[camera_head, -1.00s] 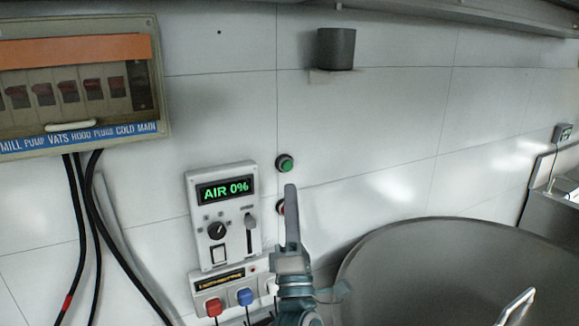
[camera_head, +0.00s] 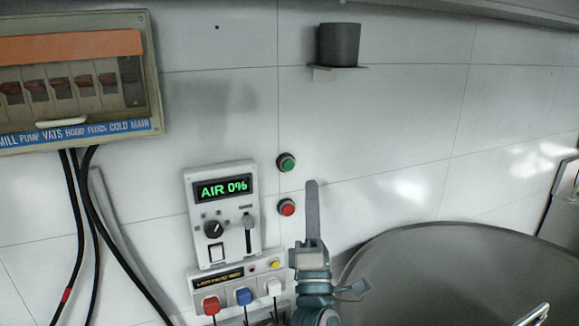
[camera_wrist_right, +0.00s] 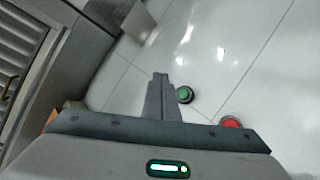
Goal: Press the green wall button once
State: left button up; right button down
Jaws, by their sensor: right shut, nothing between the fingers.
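The green wall button (camera_head: 286,162) is a round button in a dark ring on the white wall, right of the AIR 0% panel. It also shows in the right wrist view (camera_wrist_right: 184,94), just right of the fingertips. A red button (camera_head: 286,207) sits below it; in the wrist view it is at the right (camera_wrist_right: 230,122). My right gripper (camera_head: 312,184) is shut and empty, its fingers pointing up, to the right of and slightly below the green button in the head view. In the wrist view the closed fingertips (camera_wrist_right: 160,76) appear apart from the button. My left gripper is not in view.
A control panel (camera_head: 222,215) with a display and knob is left of the buttons, above a plug strip (camera_head: 238,283). A breaker box (camera_head: 75,80) hangs upper left. A large round vat (camera_head: 440,265) stands lower right. A dark cup (camera_head: 338,45) sits on a small shelf.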

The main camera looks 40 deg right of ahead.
aim_at(288, 165)
jog(key=w+d+b, duration=0.1)
jog(key=w+d, duration=0.2)
jog(key=w, duration=0.5)
jog(key=shift+w+b, duration=0.15)
jog(key=shift+b, duration=0.25)
jog(key=shift+a, duration=0.1)
jog(key=shift+w, duration=0.15)
dwell(1.9)
jog(key=shift+w, duration=0.25)
jog(key=shift+w+d+b, duration=0.3)
jog(key=shift+w, duration=0.1)
dwell(0.9)
jog(key=shift+s+a, duration=0.1)
jog(key=shift+s, duration=0.05)
jog(key=shift+s+a, duration=0.2)
jog(key=shift+s, duration=0.5)
